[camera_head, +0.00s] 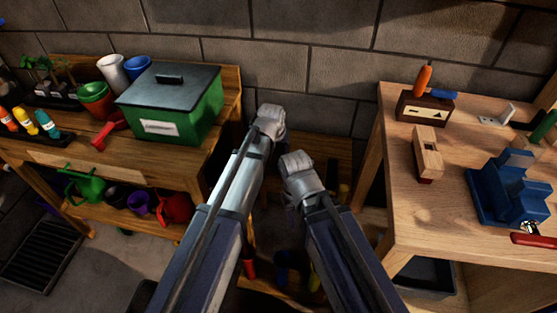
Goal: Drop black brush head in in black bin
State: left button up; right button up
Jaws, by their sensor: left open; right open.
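My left gripper (271,117) is at the end of the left arm, in the gap between the two benches, near the block wall. My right gripper (296,164) is just below and to the right of it. Both are open and I see nothing held, though their fingertips are hard to make out from behind. A black open bin (432,274) sits low under the right workbench, partly hidden by the bench top. I cannot pick out a black brush head; the area behind and below my arms is dark and partly covered.
The left bench (185,162) carries a green box with a dark lid (172,103), pots and bottles. The right workbench (403,209) carries a blue vise (506,191), a wooden plane (427,155) and a tool block (424,107). Its near-left top is clear.

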aim_at(278, 151)
pick_arm(q)
jog(key=shift+b+x, duration=0.8)
jog(key=shift+x, duration=0.6)
pick_arm(e)
jog(key=shift+f, duration=1.3)
pick_arm(q)
jog(key=shift+f, duration=0.2)
pick_arm(e)
jog(key=shift+f, duration=0.25)
pick_arm(q)
grip_shut()
